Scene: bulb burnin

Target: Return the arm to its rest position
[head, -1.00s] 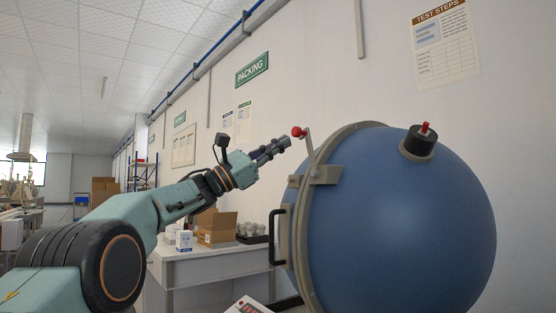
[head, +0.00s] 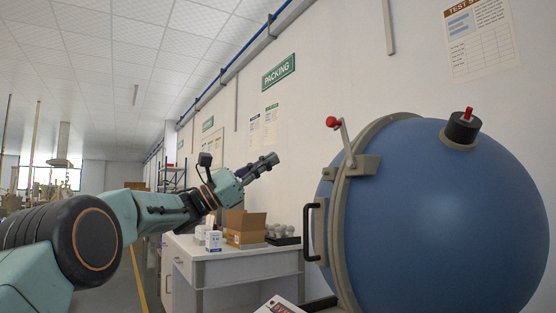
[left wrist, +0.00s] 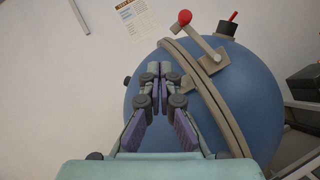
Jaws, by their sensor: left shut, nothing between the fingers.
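My left gripper (head: 262,165) is raised at mid-picture in the head view, left of the blue sphere-shaped vessel (head: 430,215). It is shut and holds nothing; its fingers also show close together in the left wrist view (left wrist: 160,72). A gap lies between it and the red-knobbed lever (head: 333,123) on the vessel's rim. The vessel (left wrist: 235,85) and the red knob (left wrist: 185,17) lie beyond the fingers in the left wrist view. My right gripper is not in view.
A white table (head: 225,262) behind my arm carries an open cardboard box (head: 246,227), a small white box (head: 214,240) and a dark tray of bulbs (head: 283,238). The vessel has a black handle (head: 309,232). Free floor lies left of the table.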

